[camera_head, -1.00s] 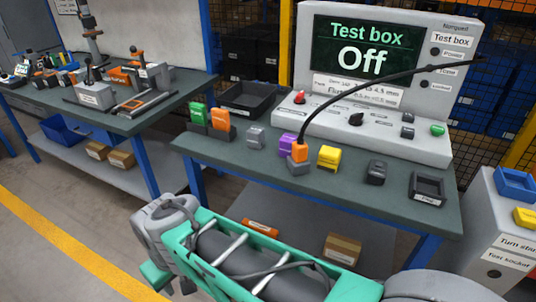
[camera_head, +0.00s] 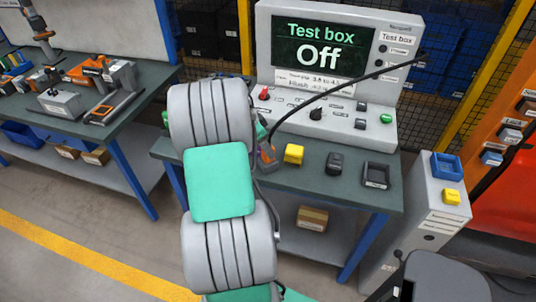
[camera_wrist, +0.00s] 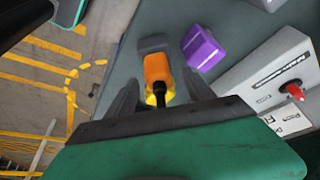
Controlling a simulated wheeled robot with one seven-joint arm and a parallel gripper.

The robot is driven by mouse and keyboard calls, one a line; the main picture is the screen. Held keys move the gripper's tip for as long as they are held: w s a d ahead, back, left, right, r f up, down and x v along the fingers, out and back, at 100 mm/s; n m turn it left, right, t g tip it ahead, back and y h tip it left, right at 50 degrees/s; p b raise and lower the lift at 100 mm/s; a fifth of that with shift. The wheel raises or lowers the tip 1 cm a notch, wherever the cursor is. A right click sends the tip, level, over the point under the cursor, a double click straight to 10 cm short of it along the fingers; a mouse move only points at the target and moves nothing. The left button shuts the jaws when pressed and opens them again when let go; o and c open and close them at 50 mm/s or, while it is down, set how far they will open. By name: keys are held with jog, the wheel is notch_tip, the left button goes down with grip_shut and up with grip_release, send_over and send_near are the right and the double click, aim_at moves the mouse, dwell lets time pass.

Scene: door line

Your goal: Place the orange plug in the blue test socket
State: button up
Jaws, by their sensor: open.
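The orange plug (camera_head: 267,156) stands on the left part of the bench, with a black cable running from it up to the test box. My arm partly covers it in the head view. In the wrist view the orange plug (camera_wrist: 157,68) lies between the two spread fingers of my gripper (camera_wrist: 160,79), which is open and not visibly closed on it. The grey base under the plug shows just beyond it. The blue test socket (camera_head: 446,165) sits on top of the pale pedestal at the right, with a hollow in its top.
A purple block (camera_wrist: 204,48) stands close to the plug. A yellow block (camera_head: 293,154), a dark block (camera_head: 335,162) and a black tray (camera_head: 376,175) line the bench. The test box (camera_head: 325,60) reads Off. A yellow piece (camera_head: 451,196) is on the pedestal.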

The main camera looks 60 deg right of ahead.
jog(key=p+x, duration=0.1)
jog(key=x, duration=0.3)
jog(key=shift+s+a+f, duration=0.1)
jog(key=shift+a+f, duration=0.05)
jog(key=shift+f, duration=0.1)
grip_shut()
dwell(0.4)
jog(key=shift+r, duration=0.1)
